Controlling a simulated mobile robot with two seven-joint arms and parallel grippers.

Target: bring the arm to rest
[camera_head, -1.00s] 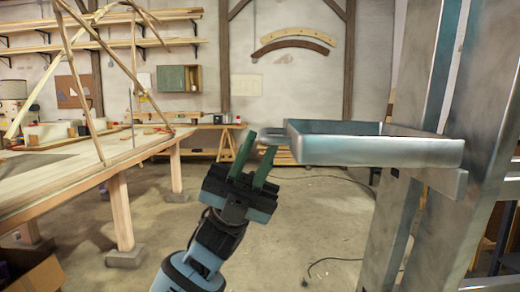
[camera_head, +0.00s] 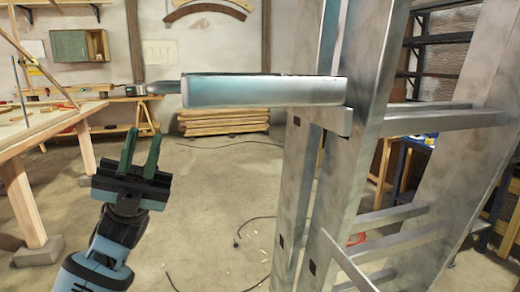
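My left gripper (camera_head: 139,148) is in the lower left of the head view, its two green fingers pointing up. The fingers are apart with nothing between them. It hangs over the open floor, to the left of the metal ladder (camera_head: 350,140) and lower in the picture than the ladder's tray. My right gripper is not in the view.
A metal tray (camera_head: 265,92) juts left from the ladder. A wooden workbench (camera_head: 45,128) stands at the left edge. Stacked boards (camera_head: 222,122) lie by the back wall. A dark cable (camera_head: 255,222) lies on the floor. The floor between bench and ladder is otherwise mostly clear.

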